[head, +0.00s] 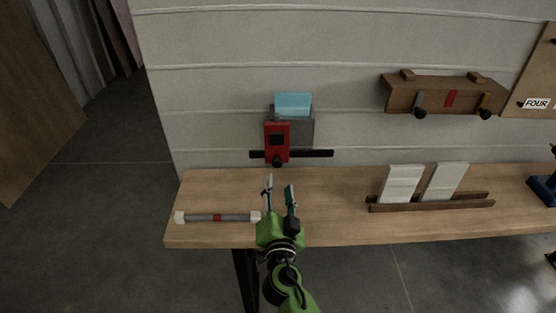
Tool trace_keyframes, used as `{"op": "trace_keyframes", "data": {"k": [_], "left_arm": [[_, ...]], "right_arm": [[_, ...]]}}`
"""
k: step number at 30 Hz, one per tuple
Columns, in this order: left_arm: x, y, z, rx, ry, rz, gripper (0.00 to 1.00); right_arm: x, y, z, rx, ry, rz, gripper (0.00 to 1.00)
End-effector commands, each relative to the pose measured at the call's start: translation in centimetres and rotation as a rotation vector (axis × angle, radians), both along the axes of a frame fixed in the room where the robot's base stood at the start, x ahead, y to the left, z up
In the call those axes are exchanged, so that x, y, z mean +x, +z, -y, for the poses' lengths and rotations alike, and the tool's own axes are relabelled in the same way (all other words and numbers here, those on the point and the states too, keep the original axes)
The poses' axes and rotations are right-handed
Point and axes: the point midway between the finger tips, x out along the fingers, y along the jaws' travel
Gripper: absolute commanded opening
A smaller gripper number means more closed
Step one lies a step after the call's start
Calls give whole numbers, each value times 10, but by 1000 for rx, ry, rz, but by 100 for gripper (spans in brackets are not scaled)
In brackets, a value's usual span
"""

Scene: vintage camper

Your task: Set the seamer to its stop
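The seamer is not labelled. The likeliest match is a red block with a dark knob (277,143) in front of a grey box (301,130) with a light blue top piece (293,104). It sits on a dark horizontal rail (318,153) against the wall, left of the rail's middle. My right gripper (280,187) is over the bench, below and in front of the red block. Its two fingers are apart with nothing seen between them, and it appears clear of the block. My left gripper is out of view.
The wooden bench (330,224) carries a grey rod with white ends and a red band (217,217), left of my gripper. Two white panels (402,184) stand in a wooden rack at right. A brown wall unit with a red mark (451,98) hangs above. Bare bench lies between gripper and rack.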

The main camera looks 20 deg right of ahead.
Motion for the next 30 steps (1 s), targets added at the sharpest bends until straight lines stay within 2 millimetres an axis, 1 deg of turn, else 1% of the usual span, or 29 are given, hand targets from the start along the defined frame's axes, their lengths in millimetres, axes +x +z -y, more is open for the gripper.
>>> {"op": "trace_keyframes", "data": {"k": [1, 3, 9, 15, 21, 29, 30], "left_arm": [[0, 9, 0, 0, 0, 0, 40], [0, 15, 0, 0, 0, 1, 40], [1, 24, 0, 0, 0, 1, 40], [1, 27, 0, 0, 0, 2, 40], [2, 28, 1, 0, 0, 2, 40], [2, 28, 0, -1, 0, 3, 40], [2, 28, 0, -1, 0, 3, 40]], "right_arm": [[12, 6, 2, -3, 1, 1, 38], [26, 6, 8, -3, 0, 1, 38], [65, 4, 18, -3, 0, 1, 38], [91, 1, 26, -2, 0, -1, 38], [101, 0, 29, 0, 1, -1, 38], [101, 0, 29, 0, 0, -1, 38], [101, 0, 29, 0, 0, -1, 28]]}}
